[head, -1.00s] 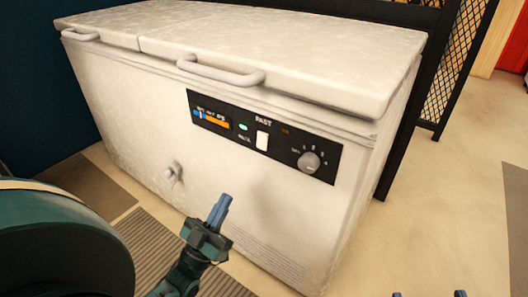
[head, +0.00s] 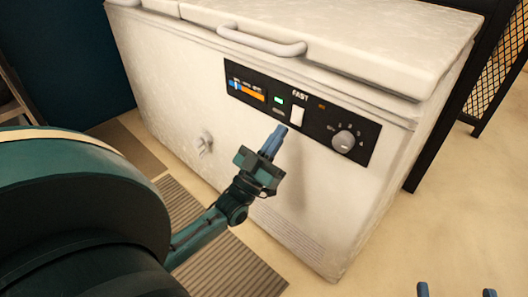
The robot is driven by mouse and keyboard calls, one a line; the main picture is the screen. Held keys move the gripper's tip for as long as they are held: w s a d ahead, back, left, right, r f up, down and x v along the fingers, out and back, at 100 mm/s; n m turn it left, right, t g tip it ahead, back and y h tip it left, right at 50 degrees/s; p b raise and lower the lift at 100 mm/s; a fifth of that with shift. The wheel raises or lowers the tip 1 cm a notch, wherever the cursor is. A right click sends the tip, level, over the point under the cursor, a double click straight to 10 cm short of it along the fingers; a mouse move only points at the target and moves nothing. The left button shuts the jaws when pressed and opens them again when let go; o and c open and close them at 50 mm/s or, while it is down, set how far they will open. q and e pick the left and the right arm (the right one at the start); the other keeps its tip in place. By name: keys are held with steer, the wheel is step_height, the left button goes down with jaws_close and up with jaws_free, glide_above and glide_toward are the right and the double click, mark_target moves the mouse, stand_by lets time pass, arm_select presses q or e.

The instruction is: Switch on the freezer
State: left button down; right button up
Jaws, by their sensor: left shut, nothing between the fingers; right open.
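The freezer (head: 160,100) is a white chest with a closed lid in the head view. Its black control panel (head: 318,130) holds a white rocker switch (head: 297,116), a lit green light (head: 279,100), an orange display strip and a round grey knob (head: 344,141). My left gripper (head: 280,131) is shut and empty. Its tips show just below and left of the switch, at the panel's lower edge; I cannot tell whether they touch the front. My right gripper (head: 456,291) is open at the bottom right edge, with only its fingertips showing.
A grey lid handle (head: 262,41) juts out above the panel. A drain tap (head: 205,143) sticks out low on the front. A striped mat (head: 250,270) lies on the floor. A black mesh frame (head: 497,70) stands right of the freezer. The floor at the right is clear.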

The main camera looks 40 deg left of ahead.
mark_target(296, 118)
arm_select(q)
steer(key=shift+w+f+b, duration=0.2)
steer(key=shift+w, duration=0.45)
steer(key=shift+w+f+b, duration=0.15)
steer(key=shift+w+f, duration=0.05)
steer(key=shift+w, duration=0.4)
steer(key=shift+w+d, duration=0.1)
steer(key=shift+w, duration=0.3)
arm_select(e)
steer(key=shift+a+r, duration=0.3)
steer(key=shift+f, duration=0.1)
